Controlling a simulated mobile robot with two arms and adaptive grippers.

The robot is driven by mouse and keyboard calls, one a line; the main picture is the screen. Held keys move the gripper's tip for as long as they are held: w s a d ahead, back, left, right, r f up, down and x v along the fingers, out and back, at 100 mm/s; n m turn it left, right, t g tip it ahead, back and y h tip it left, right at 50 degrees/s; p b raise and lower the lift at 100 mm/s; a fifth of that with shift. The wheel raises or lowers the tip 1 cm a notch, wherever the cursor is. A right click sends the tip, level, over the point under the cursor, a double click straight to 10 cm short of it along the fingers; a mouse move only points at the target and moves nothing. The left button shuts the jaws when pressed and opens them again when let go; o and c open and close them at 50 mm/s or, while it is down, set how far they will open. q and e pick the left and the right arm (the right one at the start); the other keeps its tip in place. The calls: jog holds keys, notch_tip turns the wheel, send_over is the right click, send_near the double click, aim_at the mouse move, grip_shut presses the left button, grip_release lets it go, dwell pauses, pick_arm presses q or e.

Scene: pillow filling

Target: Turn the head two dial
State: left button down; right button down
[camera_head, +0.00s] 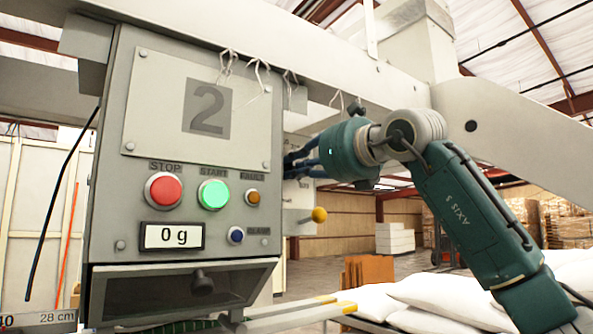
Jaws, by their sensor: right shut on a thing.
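Head two is a grey control box (205,150) with a large "2" plate (207,108) on its front. My right gripper (296,162) reaches in from the right to the box's right side. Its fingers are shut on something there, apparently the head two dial. The dial itself is hidden by the fingers and the box edge, so its setting cannot be read. The display (173,236) on the box's front reads "0 g". My left gripper is not in view.
The front has a red STOP button (164,190), a lit green START button (213,194), an amber FAULT lamp (253,197) and a blue button (236,235). A yellow-knobbed lever (319,214) stands below my right gripper. White pillows (440,293) lie at the lower right.

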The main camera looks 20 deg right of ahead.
jog(key=shift+f+m, duration=0.15)
jog(key=shift+m, duration=0.65)
jog(key=c, duration=1.7)
grip_release()
jog(key=shift+o, duration=0.2)
jog(key=shift+s, duration=0.1)
jog(key=v, duration=1.2)
